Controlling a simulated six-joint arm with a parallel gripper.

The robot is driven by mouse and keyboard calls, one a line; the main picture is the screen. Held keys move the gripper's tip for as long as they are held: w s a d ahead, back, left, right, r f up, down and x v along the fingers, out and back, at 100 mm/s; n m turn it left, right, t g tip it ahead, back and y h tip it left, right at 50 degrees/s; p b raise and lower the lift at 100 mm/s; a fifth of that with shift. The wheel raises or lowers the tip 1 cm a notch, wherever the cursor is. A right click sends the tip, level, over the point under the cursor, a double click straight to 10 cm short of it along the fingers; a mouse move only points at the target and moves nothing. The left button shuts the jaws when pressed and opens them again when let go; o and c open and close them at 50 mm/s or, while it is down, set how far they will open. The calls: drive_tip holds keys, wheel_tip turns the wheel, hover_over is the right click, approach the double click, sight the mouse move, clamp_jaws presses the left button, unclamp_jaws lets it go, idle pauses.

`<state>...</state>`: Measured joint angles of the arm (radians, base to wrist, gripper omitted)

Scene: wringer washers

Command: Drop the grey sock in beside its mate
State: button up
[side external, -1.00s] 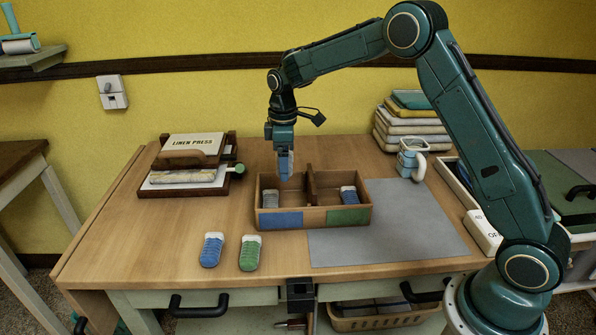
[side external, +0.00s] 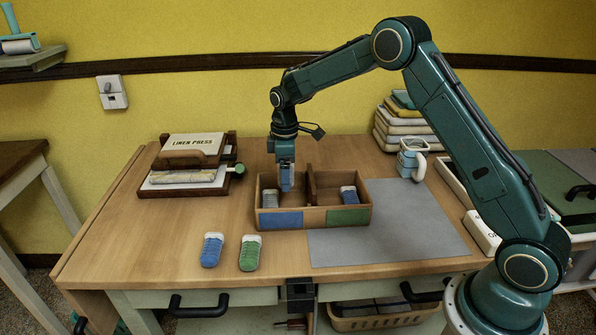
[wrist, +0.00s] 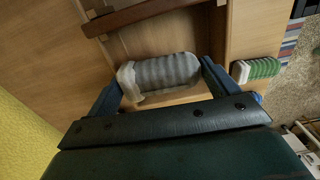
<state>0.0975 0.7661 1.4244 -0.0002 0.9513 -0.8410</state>
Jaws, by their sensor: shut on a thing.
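My gripper (side external: 286,186) is low in the left compartment of the wooden box (side external: 311,219), toward its right side. In the wrist view its fingers (wrist: 160,84) are shut on the grey sock (wrist: 168,73), a ribbed roll with a pale cuff, held end to end. In the side view the fingers mostly hide that sock. Another grey sock (side external: 270,200) lies in the same compartment, left of my gripper. This compartment has a blue front label (side external: 281,220). Whether the held sock touches the floor I cannot tell.
A blue sock (side external: 349,194) lies in the right compartment, past the divider (side external: 311,186). A blue sock (side external: 212,250) and a green sock (side external: 250,253) lie on the table in front. A linen press (side external: 190,165) stands left; a grey mat (side external: 400,235) lies clear at right.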

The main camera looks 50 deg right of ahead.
drive_tip(key=shift+f, duration=1.2)
drive_tip(key=o, duration=0.8)
drive_tip(key=shift+c, duration=0.2)
drive_tip(key=shift+r, duration=0.1)
wheel_tip(320, 180, up, 14)
drive_tip(key=shift+f, duration=0.2)
